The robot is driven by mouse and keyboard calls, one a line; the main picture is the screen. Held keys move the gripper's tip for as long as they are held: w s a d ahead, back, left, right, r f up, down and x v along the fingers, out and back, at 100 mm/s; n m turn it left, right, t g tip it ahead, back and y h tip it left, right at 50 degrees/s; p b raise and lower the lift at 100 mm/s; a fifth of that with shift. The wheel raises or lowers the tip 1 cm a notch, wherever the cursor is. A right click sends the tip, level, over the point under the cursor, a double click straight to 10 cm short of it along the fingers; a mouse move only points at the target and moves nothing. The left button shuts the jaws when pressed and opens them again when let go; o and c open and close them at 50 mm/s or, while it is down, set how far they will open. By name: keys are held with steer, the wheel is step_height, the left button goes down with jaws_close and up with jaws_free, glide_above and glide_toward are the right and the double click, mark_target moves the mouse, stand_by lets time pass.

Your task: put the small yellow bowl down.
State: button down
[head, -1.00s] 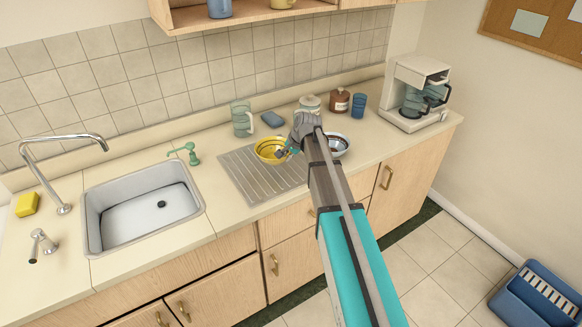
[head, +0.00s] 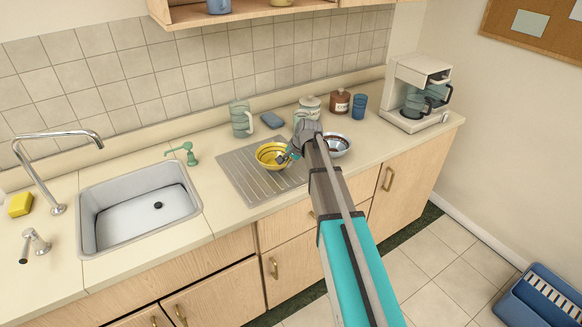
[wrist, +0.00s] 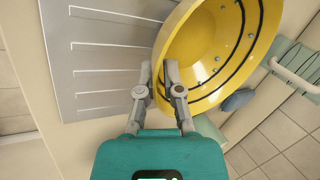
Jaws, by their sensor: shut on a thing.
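The small yellow bowl (head: 268,150) has dark rings inside and is over the ribbed metal drainboard (head: 237,178) right of the sink. My gripper (head: 285,158) is shut on the bowl's near right rim. In the wrist view the fingers (wrist: 158,70) pinch the rim of the bowl (wrist: 232,42), which looks tilted in that view. The drainboard (wrist: 90,75) lies beyond it. I cannot tell whether the bowl's base touches the drainboard.
A pale bowl (head: 338,143) stands just right of my wrist. The sink (head: 140,206) is left; the drainboard's left part is bare.

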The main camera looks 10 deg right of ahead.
steer(key=shift+f+b, duration=0.3)
steer(key=shift+f, duration=0.2)
steer(key=c, duration=0.8)
jaws_free()
steer(key=shift+r, duration=0.25)
steer(key=shift+r+p, duration=0.2)
steer(key=shift+p, duration=0.25)
steer(key=p+v, duration=1)
steer(key=v, duration=0.1)
steer(key=shift+s+r, duration=0.2)
steer(key=shift+r, duration=0.15)
steer(key=shift+d, duration=0.1)
